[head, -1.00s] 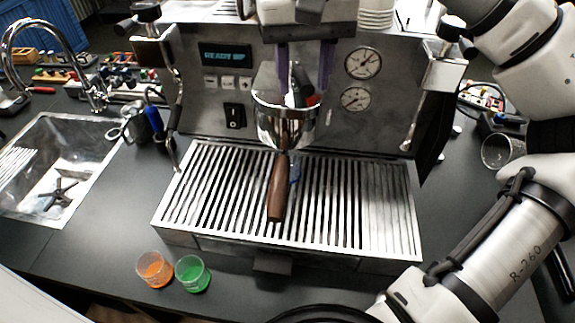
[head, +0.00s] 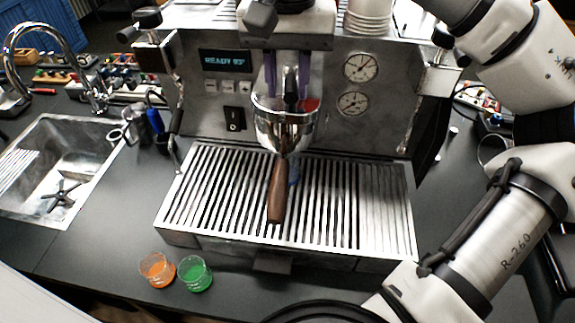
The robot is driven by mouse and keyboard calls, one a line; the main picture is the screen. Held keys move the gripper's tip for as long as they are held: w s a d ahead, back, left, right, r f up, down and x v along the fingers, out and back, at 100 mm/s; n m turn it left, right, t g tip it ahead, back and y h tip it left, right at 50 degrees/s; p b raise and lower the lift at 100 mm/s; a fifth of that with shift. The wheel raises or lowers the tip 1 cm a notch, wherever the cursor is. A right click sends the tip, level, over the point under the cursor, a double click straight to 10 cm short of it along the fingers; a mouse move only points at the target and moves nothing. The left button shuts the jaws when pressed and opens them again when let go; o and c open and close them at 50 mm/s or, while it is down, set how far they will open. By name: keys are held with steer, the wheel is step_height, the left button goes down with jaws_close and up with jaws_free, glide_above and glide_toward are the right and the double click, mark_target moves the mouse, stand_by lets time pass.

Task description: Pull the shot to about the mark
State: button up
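The espresso machine (head: 205,120) stands at the centre; its lit display (head: 225,61) seems to read READY and a number. A steel portafilter (head: 285,132) with a brown wooden handle (head: 278,190) sits at the front middle, handle toward me, above the slatted drip tray (head: 350,210). My gripper (head: 288,92) points down over the portafilter. Its purple fingers are apart, with a dark upright piece showing between them; contact cannot be told. The group head is mostly hidden. Two small clear cups, one with orange (head: 157,269) and one with green (head: 194,273), stand front left of the machine.
A sink (head: 60,170) with a curved tap lies at the left. Two gauges (head: 360,67) and a black rocker switch (head: 234,118) are on the machine's front. Stacked white cups (head: 368,18) stand on top. My arm fills the right side. The drip tray is clear of cups.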

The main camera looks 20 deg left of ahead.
steer(key=shift+s+a+m, duration=0.2)
steer(key=shift+a+m, duration=0.75)
steer(key=shift+m, duration=0.45)
steer(key=shift+w+a+m, duration=0.1)
steer(key=shift+a+m, duration=0.9)
steer(key=shift+m, duration=0.6)
stand_by(5.0)
